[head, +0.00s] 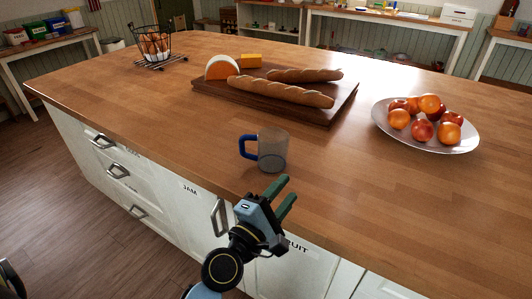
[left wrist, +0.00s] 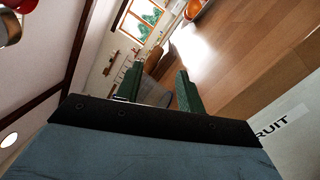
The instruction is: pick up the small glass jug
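The small glass jug (head: 272,150) is greyish and see-through, with a blue handle (head: 248,147) on its left side. It stands upright on the wooden island top, near the front edge. My left gripper (head: 281,197) is just in front of the jug and apart from it, by the island's front edge. Its two green fingers are spread with nothing between them. In the left wrist view the fingers (left wrist: 158,78) are also apart, and a greyish shape, likely the jug (left wrist: 154,94), shows beyond the gap. My right gripper is not in view.
A dark board (head: 345,97) behind the jug carries two baguettes (head: 280,92) and cheese (head: 222,67). A wire egg basket (head: 155,45) is at the back left. The island top (head: 190,125) around the jug is clear.

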